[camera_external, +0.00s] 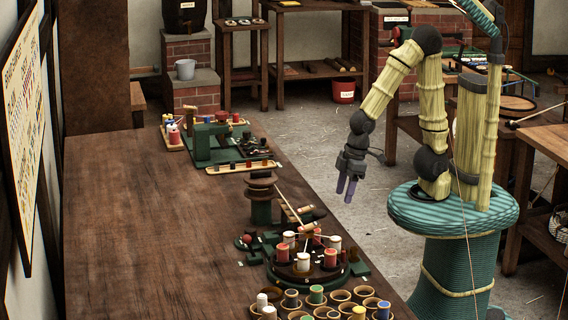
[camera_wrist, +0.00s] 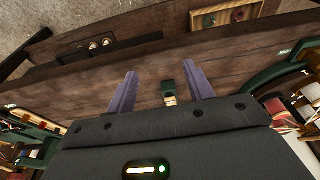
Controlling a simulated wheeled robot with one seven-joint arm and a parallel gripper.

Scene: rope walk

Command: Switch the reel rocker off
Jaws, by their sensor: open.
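My gripper (camera_external: 347,188) hangs with its two purple fingers pointing down, in the clear space right of the long bench (camera_external: 130,220). In the wrist view my gripper (camera_wrist: 160,88) is open, with nothing between the fingers. A dark plate with two round pale fittings (camera_wrist: 100,44) is at the upper left. A wooden plate with a green and a red round piece (camera_wrist: 226,16) is at the top right. I cannot tell which is the reel rocker, nor its setting.
On the bench stand a green machine (camera_external: 209,142), a dark round-topped post (camera_external: 261,200), a round stand of spools (camera_external: 303,262) and several cups (camera_external: 339,297). A red bucket (camera_external: 344,91) stands behind. Floor is clear between bench and my base.

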